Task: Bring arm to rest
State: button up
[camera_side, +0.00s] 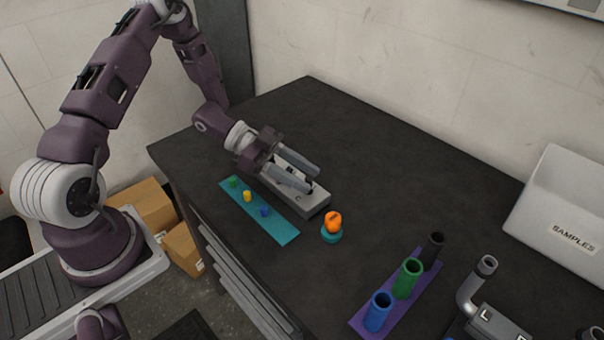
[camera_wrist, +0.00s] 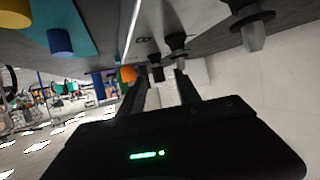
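My gripper (camera_side: 314,181) hangs over the grey block (camera_side: 318,207) near the middle of the dark table. Its two long grey fingers point right and are apart, with nothing seen between them. In the wrist view the fingers (camera_wrist: 166,82) also stand apart, with small dark fittings beyond their tips. The grey block is partly hidden beneath the fingers. My arm reaches down to the table from the left. I cannot tell exactly how high the fingers are above the block.
A teal strip (camera_side: 287,230) with green, yellow and blue pegs lies left of the block. An orange piece (camera_side: 333,221) stands on a small teal base. A purple strip (camera_side: 363,317) holds blue, green and black tubes. A white SAMPLES box (camera_side: 560,190) stands right. The back table is clear.

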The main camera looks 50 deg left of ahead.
jog(key=v, duration=0.6)
jog(key=shift+a+r, duration=0.15)
jog(key=shift+a, duration=0.1)
jog(key=w+a+r+n+t+y, duration=0.2)
jog(key=w+a+r+t+y, duration=0.1)
jog(key=w+r+y, duration=0.35)
jog(key=a+r+n+t+y, duration=0.1)
jog(key=a+r+n+y, duration=0.2)
jog(key=r+y, duration=0.5)
jog(key=s+d+r+n+g+y, duration=0.1)
jog(key=s+r+n, duration=0.25)
jog(key=s, duration=0.25)
jog(key=s+d+r+n, duration=0.1)
jog(key=s+r+n, duration=0.1)
jog(key=s+r, duration=0.3)
jog(key=s+d+f+n+g+h, duration=0.1)
jog(key=s+d, duration=0.3)
jog(key=s, duration=0.4)
jog(key=s+d+f+n+g+h, duration=0.1)
jog(key=s+d+f+g+h, duration=0.1)
jog(key=s+d, duration=0.3)
jog(key=s, duration=0.3)
jog(key=shift+s+f, duration=0.15)
jog(key=shift+s, duration=0.2)
